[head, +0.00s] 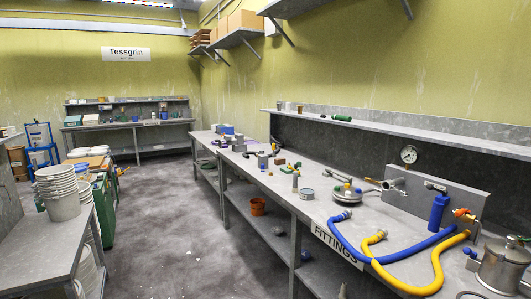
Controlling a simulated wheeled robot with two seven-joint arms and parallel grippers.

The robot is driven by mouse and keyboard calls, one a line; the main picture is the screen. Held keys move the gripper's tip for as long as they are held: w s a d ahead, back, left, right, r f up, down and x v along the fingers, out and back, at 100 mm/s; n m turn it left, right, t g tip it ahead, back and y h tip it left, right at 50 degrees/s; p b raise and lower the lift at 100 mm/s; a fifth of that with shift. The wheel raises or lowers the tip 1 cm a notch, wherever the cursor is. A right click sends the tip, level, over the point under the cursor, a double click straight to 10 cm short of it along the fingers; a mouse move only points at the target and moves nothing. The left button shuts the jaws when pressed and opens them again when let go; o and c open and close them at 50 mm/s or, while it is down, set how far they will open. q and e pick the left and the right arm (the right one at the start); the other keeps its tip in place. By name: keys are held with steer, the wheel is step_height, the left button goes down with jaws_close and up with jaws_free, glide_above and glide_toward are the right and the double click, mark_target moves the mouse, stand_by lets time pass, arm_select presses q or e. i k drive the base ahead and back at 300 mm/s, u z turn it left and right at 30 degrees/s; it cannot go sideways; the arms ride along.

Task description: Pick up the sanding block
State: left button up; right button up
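A small brown block (280,161), which looks like the sanding block, lies on the long grey workbench (322,184) along the right wall. It is small and far off, so I cannot be sure of it. A small green item (297,165) sits just to its right. A grey block-like fixture (262,160) stands to its left. Neither of my grippers shows in the head view.
A metal pot (502,266) stands at the near right. Stacked white pails (58,189) stand at left. The floor (175,215) between is mostly clear.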

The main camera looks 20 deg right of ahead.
mark_target(281, 160)
steer(key=z, duration=0.3)
steer(key=i, duration=2.35)
steer(key=z, duration=0.25)
